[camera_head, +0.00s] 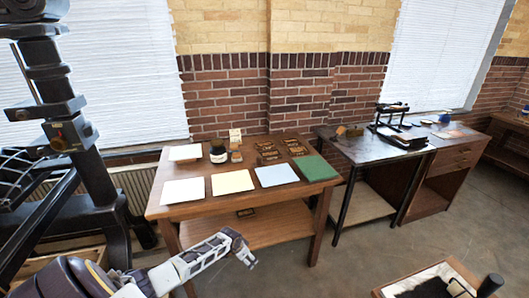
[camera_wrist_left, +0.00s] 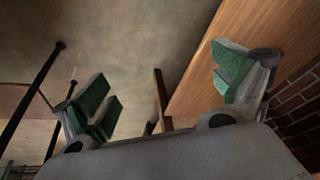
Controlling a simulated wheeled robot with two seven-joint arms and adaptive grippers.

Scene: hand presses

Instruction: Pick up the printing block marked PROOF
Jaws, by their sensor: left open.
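Several small dark printing blocks (camera_head: 267,158) lie at the back right of the brown wooden table. Another small dark block (camera_head: 245,212) lies on the table's lower shelf. The lettering is too small to read, so I cannot tell which block is marked PROOF. My left gripper (camera_head: 248,257) is low in front of the table, apart from the blocks. In the left wrist view its green-padded fingers (camera_wrist_left: 165,88) are spread wide with nothing between them. My right gripper is not in view.
The table (camera_head: 160,207) also holds white, cream and blue sheets (camera_head: 277,174), a green sheet (camera_head: 316,167) and a dark jar (camera_head: 218,152). A dark table (camera_head: 365,151) with a black press (camera_head: 391,113) stands to the right. A wooden crate (camera_head: 384,291) is at the bottom right.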

